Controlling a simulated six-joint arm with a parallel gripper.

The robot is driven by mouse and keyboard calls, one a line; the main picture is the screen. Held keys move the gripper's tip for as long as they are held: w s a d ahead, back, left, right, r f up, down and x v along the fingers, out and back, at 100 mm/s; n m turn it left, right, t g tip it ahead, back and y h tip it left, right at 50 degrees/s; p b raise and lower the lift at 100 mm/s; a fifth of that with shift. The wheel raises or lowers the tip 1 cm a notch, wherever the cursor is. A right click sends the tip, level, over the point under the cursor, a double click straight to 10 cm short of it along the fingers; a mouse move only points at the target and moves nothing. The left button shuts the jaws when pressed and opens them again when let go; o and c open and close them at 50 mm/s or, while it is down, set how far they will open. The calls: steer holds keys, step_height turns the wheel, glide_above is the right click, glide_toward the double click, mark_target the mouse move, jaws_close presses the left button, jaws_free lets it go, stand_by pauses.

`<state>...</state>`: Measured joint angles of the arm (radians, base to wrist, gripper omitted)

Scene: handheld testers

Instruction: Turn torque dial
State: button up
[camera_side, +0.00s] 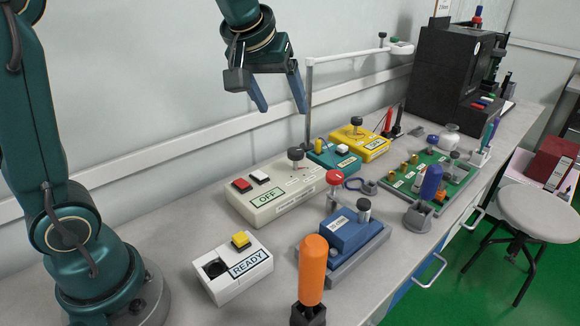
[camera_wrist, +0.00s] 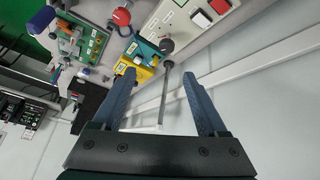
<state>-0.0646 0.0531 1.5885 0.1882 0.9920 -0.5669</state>
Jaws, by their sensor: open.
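My gripper (camera_side: 282,108) is open and empty, pointing down in the air above the bench, higher than the testers. In the wrist view its two blue fingers (camera_wrist: 160,76) are spread apart. Several testers carry knobs, and I cannot tell which knob is the torque dial. The cream tester (camera_side: 282,202) reads OFF and has a black knob (camera_side: 296,154), a red button and a white button; the knob shows beyond the fingertips in the wrist view (camera_wrist: 167,46). The blue tester (camera_side: 346,236) has a black-topped knob (camera_side: 364,205) and a red knob (camera_side: 333,176). The yellow tester (camera_side: 361,143) has a dark knob (camera_side: 356,121).
A white READY box (camera_side: 232,268) and an orange-handled tool (camera_side: 313,268) stand in front. A teal box (camera_side: 333,160), a green board (camera_side: 430,178) and a blue-handled tool (camera_side: 430,183) stand farther right. A lamp pole (camera_side: 309,105) rises behind the testers, near my gripper in the picture.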

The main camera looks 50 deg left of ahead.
steer(key=g, duration=0.1)
glide_toward(295, 151)
steer(key=shift+n+g+y, duration=0.3)
steer(key=shift+n+g, duration=0.2)
steer(key=shift+g, duration=0.2)
steer(key=shift+w+d+x, duration=0.1)
steer(key=shift+w+x, duration=0.1)
steer(key=shift+x, duration=1.2)
steer(key=shift+w+d+x, duration=0.1)
steer(key=shift+w+x, duration=0.1)
steer(key=shift+x, duration=1.15)
steer(key=shift+w+d+x, duration=0.1)
steer(key=shift+w+x, duration=0.1)
steer(key=shift+x, duration=1.2)
steer(key=shift+r, duration=0.15)
jaws_close()
